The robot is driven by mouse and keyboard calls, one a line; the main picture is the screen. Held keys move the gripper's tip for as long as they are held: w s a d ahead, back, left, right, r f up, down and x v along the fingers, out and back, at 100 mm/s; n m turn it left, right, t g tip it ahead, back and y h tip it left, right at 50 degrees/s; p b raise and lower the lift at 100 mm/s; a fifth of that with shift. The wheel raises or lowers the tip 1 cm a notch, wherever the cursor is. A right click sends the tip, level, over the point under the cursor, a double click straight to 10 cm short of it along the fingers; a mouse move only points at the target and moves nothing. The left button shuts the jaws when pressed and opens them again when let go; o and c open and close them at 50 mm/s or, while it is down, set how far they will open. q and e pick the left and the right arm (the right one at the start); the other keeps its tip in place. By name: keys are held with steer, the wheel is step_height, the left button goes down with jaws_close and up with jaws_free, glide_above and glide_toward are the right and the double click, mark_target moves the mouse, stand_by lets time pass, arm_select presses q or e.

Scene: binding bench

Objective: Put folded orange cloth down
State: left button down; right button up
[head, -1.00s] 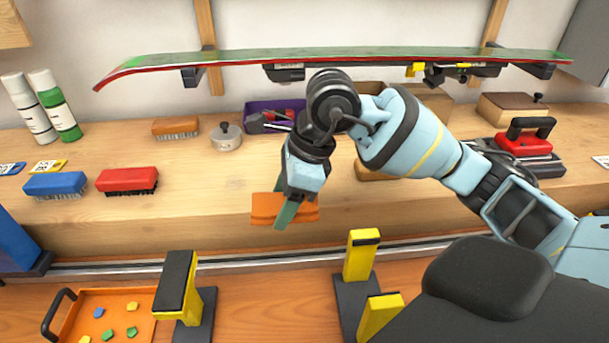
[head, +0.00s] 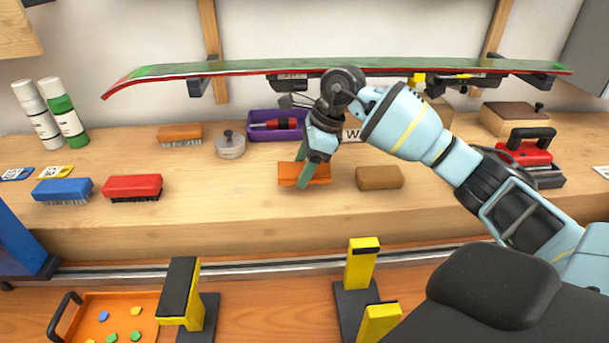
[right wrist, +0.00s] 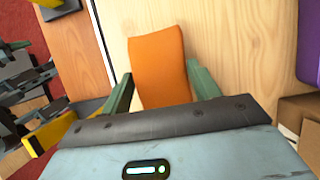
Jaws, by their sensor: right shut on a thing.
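The folded orange cloth (head: 318,173) is between the green fingers of my right gripper (head: 301,174), over the wooden bench top left of a brown block. In the right wrist view the cloth (right wrist: 158,62) runs out past both fingers, one on each side of it. My right gripper is shut on it. The cloth looks at or just above the bench surface; I cannot tell whether it touches. My left gripper is not in view.
The brown block (head: 379,177) lies close right of the cloth. A purple bin (head: 262,134) and a lidded tin (head: 230,146) stand behind. Red (head: 132,187) and blue (head: 62,191) brushes lie left. A ski (head: 240,69) hangs above. Bench between red brush and cloth is clear.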

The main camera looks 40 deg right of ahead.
steer(key=shift+w+d, duration=0.15)
steer(key=shift+d, duration=0.05)
steer(key=shift+w+d+f, duration=0.1)
steer(key=shift+f, duration=1.65)
steer(key=shift+f, duration=0.3)
steer(key=o, duration=0.9)
steer(key=shift+f, duration=0.2)
